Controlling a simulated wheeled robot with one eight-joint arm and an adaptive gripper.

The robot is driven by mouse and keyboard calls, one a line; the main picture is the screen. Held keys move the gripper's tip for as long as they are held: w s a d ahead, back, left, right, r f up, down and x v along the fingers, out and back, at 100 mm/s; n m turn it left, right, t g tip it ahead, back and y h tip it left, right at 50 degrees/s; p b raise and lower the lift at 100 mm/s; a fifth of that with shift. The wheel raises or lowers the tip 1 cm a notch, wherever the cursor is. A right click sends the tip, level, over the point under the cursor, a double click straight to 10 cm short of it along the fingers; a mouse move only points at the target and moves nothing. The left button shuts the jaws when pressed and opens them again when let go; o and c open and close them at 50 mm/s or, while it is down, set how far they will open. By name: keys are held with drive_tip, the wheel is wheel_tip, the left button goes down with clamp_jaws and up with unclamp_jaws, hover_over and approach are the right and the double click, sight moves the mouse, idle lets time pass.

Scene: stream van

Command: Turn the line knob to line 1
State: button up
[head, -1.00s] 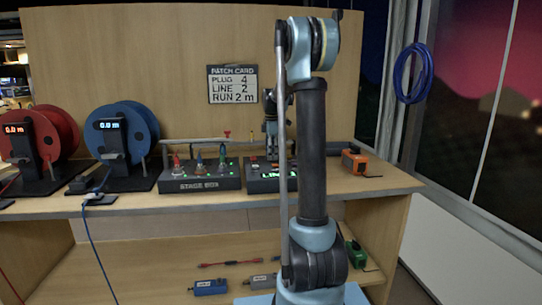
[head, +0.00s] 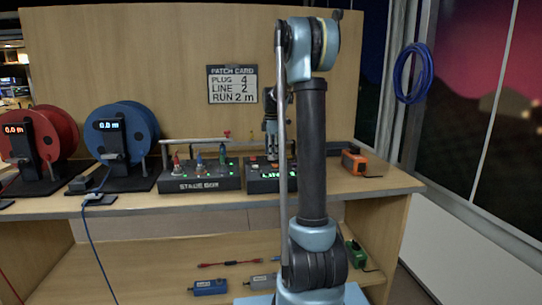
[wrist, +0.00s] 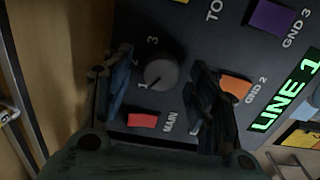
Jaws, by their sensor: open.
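The line knob (wrist: 161,71) is a dark round dial on a dark panel in the wrist view. The green display (wrist: 286,92) reads LINE 1. My gripper (wrist: 163,92) is open, with one finger left of the knob and the other to its right. Gaps show between the fingers and the knob. In the head view the line box (head: 258,186) stands on the bench, largely hidden behind my arm, and its knob cannot be made out there.
The stage box (head: 200,185) with coloured plugs stands left of the line box. An orange device (head: 354,162) lies to the right. The patch card (head: 232,84) reads PLUG 4, LINE 2, RUN 2 m. Red and blue reels (head: 128,130) stand at the left.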

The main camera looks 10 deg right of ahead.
wheel_tip(320, 180, up, 11)
drive_tip(key=shift+r, duration=0.2)
idle(0.3)
drive_tip(key=s+f+m+t, duration=0.1)
drive_tip(key=s+f+m, duration=0.3)
drive_tip(key=s, duration=0.9)
drive_tip(key=s+f+m, duration=0.3)
drive_tip(key=s+m, duration=0.2)
drive_tip(key=s, duration=0.8)
drive_tip(key=s+f+m+t, duration=0.1)
drive_tip(key=s+f+m, duration=0.8)
drive_tip(key=s+f, duration=0.9)
drive_tip(key=shift+s, duration=0.1)
